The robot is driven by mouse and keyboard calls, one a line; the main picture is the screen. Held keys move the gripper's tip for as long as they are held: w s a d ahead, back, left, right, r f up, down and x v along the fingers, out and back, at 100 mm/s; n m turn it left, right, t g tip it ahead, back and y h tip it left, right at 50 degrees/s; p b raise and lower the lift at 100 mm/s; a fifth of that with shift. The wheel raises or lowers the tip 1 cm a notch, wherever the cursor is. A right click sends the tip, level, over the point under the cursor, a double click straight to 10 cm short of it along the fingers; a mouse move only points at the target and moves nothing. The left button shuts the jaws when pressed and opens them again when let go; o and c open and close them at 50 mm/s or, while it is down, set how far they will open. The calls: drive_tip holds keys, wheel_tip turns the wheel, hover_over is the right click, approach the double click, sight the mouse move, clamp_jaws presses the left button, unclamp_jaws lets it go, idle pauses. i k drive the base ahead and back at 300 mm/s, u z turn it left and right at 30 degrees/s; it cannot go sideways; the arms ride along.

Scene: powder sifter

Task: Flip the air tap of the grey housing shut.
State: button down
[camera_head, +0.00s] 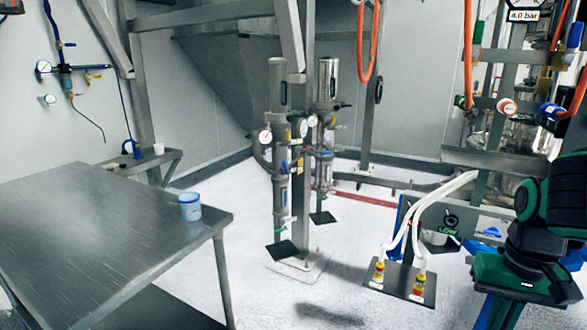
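Two upright grey metal cylinder housings stand in the middle of the room, a nearer one (280,100) and a farther one (325,88). Round white gauges (265,136) and small coloured fittings sit at their mid-height. I cannot tell which fitting is the air tap, nor whether it is open or shut; they are too small. I cannot tell which housing the task means. My dark green and black arm (545,225) shows at the right edge, well apart from the cylinders. My gripper is not visible.
A steel table (100,235) with a blue-white cup (190,206) fills the left front. A dark plate (405,284) with white hoses (440,196) stands right of centre. Orange hoses (468,50) hang at upper right. White floor between table and plate is mostly clear.

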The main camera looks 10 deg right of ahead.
sight(284, 163)
drive_tip(key=u, duration=0.4)
drive_tip(key=i, duration=1.05)
drive_tip(key=u, duration=0.65)
